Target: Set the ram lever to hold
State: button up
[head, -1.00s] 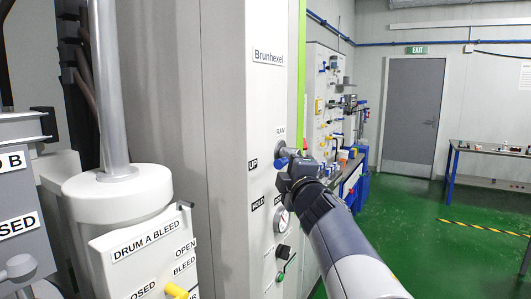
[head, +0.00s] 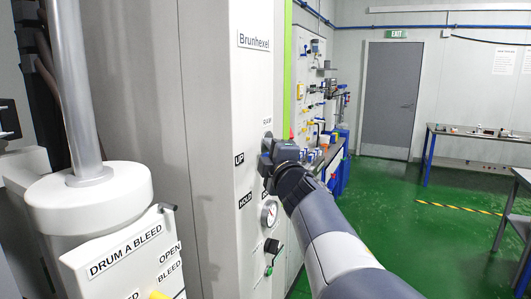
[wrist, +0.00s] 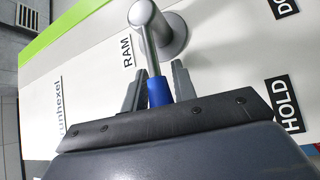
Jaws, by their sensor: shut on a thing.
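The ram lever is a metal arm with a blue grip (wrist: 158,92) on a round pivot boss (wrist: 174,36) in the wrist view. My gripper (wrist: 158,86) is shut on the blue grip, one finger on each side. The arm runs down the wrist picture from the boss, not toward the HOLD label (wrist: 290,105) at lower right. In the head view my gripper (head: 266,158) hides most of the lever, right of the UP label (head: 239,159) and above the HOLD label (head: 245,200). The UP label is not visible in the wrist view.
The lever is on a tall pale panel (head: 205,110) marked Brunhexel. A gauge (head: 269,212) and a black knob (head: 271,246) sit below my gripper. The drum A bleed box (head: 115,270) is at lower left. Green floor (head: 400,225) is open to the right.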

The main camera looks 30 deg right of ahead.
grip_shut()
jog(key=shift+f+b, duration=0.2)
jog(key=shift+b, duration=0.3)
jog(key=f+n+t+b, duration=0.1)
jog(key=b, duration=0.4)
jog(key=shift+f, duration=0.2)
jog(key=f+n+t+y+b, duration=0.1)
jog(key=n+b, duration=0.1)
jog(key=b, duration=0.5)
jog(key=shift+d+f+t, duration=0.15)
jog(key=shift+t, duration=0.25)
jog(key=n+t+y+b, duration=0.1)
jog(key=n+b, duration=0.1)
jog(key=b, duration=0.2)
jog(key=f+n+t+y+b, duration=0.1)
jog(key=n+y+b, duration=0.1)
jog(key=b, duration=0.2)
jog(key=w+d+f+n+y+b, duration=0.1)
jog(key=n+b, duration=0.2)
jog(key=b, duration=0.1)
jog(key=shift+d+t+y+b, duration=0.1)
jog(key=shift+t+y+b, duration=0.3)
jog(key=shift+n+y, duration=0.3)
jog(key=shift+n, duration=0.1)
